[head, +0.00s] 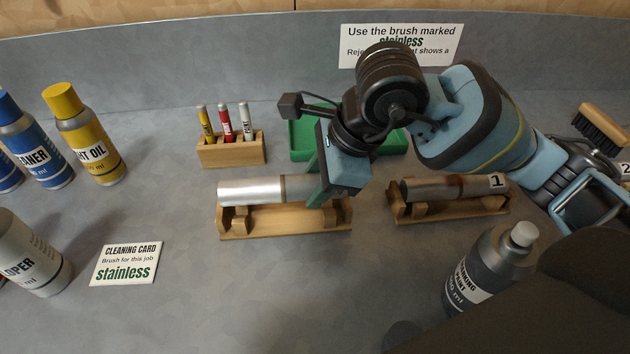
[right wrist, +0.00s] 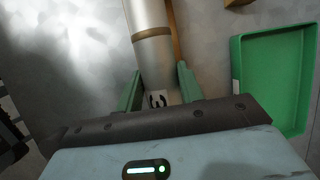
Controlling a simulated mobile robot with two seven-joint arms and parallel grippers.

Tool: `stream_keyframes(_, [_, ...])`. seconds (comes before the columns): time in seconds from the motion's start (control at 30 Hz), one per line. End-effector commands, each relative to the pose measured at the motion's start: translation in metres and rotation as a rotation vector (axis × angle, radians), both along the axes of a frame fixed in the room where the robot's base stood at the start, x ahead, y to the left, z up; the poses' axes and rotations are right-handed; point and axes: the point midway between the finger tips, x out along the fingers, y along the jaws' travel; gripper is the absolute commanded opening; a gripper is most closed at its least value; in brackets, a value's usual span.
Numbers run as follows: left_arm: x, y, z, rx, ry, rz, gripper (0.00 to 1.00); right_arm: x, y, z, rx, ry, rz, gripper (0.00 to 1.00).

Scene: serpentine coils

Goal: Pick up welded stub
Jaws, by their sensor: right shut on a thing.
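The welded stub (head: 248,191) is a silver tube with a brownish weld band, lying level at a wooden cradle (head: 285,225). I cannot tell whether it rests in the cradle or sits just above it. My right gripper (head: 320,190) reaches down over its right end, its green fingers on either side, shut on it. In the right wrist view the stub (right wrist: 150,45) runs away from between the fingers of my right gripper (right wrist: 158,88), with a dark mark on its near end. The gripper hides part of the right end. My left gripper is not in view.
A rusty stub marked 1 (head: 455,187) lies in another cradle to the right. A green tray (head: 303,139) and a marker block (head: 232,151) stand behind. Bottles stand at left, a grey bottle (head: 490,265) at front right. A cleaning card (head: 127,263) lies front left.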

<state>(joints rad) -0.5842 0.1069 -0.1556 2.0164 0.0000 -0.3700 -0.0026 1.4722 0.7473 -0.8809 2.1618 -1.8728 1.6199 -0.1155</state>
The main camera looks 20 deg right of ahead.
Motion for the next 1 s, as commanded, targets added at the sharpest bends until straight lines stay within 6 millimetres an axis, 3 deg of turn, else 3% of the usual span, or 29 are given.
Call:
stream_keyframes(0.43, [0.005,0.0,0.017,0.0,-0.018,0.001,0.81,-0.1,-0.01,0.007,-0.004,0.004,0.003,0.03])
stream_keyframes(0.7, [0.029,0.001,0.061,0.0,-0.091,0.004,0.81,-0.11,-0.01,0.013,0.0,0.007,-0.003,0.03])
stream_keyframes(1.0, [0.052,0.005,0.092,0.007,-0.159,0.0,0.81,-0.129,-0.013,0.014,-0.003,-0.004,0.002,0.03])
